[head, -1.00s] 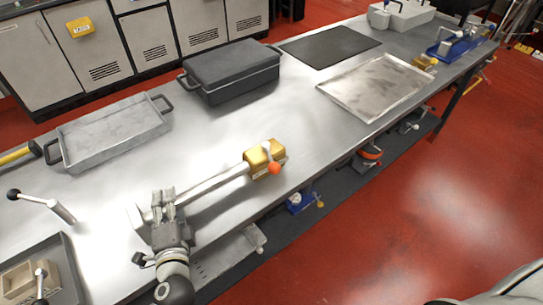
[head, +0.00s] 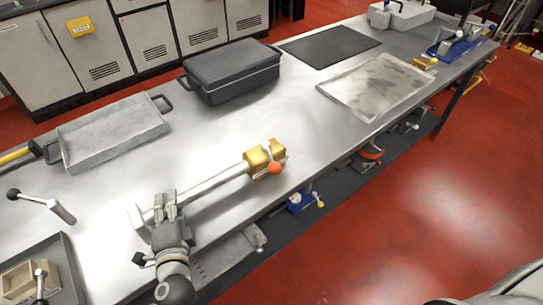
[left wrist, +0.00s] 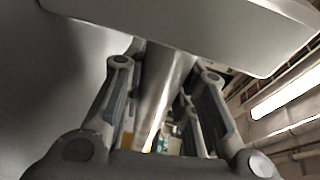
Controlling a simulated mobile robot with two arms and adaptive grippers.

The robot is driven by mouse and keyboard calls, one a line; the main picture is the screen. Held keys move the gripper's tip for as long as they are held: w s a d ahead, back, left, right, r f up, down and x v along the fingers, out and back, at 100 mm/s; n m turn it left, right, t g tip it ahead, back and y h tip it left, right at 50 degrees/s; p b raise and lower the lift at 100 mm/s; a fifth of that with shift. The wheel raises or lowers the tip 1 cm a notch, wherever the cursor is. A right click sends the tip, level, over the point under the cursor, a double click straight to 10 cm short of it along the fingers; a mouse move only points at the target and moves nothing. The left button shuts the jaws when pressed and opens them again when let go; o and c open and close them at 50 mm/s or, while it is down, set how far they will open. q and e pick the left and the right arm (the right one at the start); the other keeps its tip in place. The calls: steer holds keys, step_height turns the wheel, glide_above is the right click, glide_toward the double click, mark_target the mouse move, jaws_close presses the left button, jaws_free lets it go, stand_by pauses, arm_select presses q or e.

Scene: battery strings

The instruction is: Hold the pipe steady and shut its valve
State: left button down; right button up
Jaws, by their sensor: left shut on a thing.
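A light metal pipe (head: 215,183) lies slantwise near the front edge of the steel table. A yellow valve body (head: 257,161) sits at its right end, with a pale lever and an orange knob (head: 275,168) on the front side. My left gripper (head: 165,202) is shut around the left part of the pipe, clear of the valve. In the left wrist view the pipe (left wrist: 162,85) runs between the fingers (left wrist: 160,100). My right gripper is not in view.
A grey tray (head: 64,152) and a dark lidded pan (head: 230,85) stand behind the pipe. A dark tray (head: 72,268) is at lower left. A flat metal sheet (head: 335,92) lies to the right. Red floor (head: 420,230) is open in front.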

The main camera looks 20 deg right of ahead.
arm_select(q)
steer(key=shift+s+f, duration=0.1)
steer(key=shift+f, duration=0.25)
stand_by(0.7)
stand_by(0.5)
